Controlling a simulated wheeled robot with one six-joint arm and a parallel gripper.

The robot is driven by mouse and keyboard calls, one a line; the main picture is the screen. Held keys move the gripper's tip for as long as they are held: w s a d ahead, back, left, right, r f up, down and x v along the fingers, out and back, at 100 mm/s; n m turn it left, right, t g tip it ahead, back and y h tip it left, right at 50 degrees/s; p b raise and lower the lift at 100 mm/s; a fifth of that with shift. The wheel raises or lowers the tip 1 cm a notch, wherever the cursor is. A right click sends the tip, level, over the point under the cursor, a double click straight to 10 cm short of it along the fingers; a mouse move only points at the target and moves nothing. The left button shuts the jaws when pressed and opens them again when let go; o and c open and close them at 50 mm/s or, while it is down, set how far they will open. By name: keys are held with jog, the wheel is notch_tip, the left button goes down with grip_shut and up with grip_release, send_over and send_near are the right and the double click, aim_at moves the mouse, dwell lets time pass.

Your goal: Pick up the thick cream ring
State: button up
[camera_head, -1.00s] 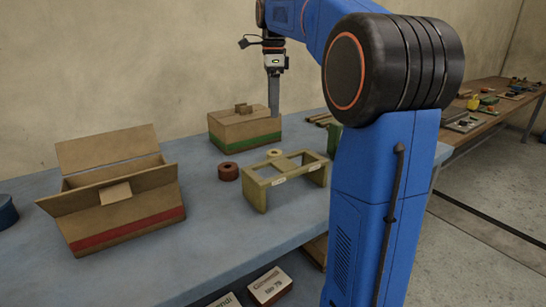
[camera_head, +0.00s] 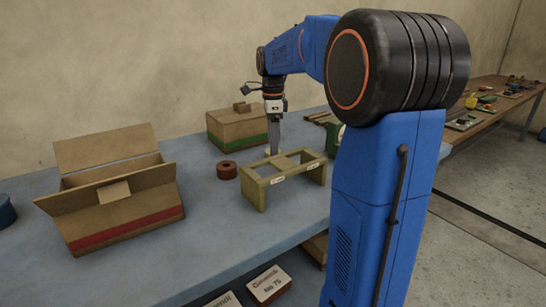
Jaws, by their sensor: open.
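The cream ring (camera_head: 268,153) lies on the blue-grey table just behind the tan wooden rack. It is small in view and mostly covered by my gripper. My gripper (camera_head: 274,149) points straight down over it, with its fingertips at about the ring's height. The jaws are open. I cannot tell whether the fingers are around the ring or touching it.
A dark red ring (camera_head: 227,170) lies to the left. The tan rack (camera_head: 262,188) stands close in front. A green-striped carton (camera_head: 228,129) is behind left. An open red-striped box (camera_head: 128,217) stands at the left. The table's middle-left is clear.

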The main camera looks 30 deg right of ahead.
jog(key=shift+f, duration=1.3)
jog(key=shift+c, duration=0.6)
jog(key=c, duration=1.1)
jog(key=shift+o, duration=0.2)
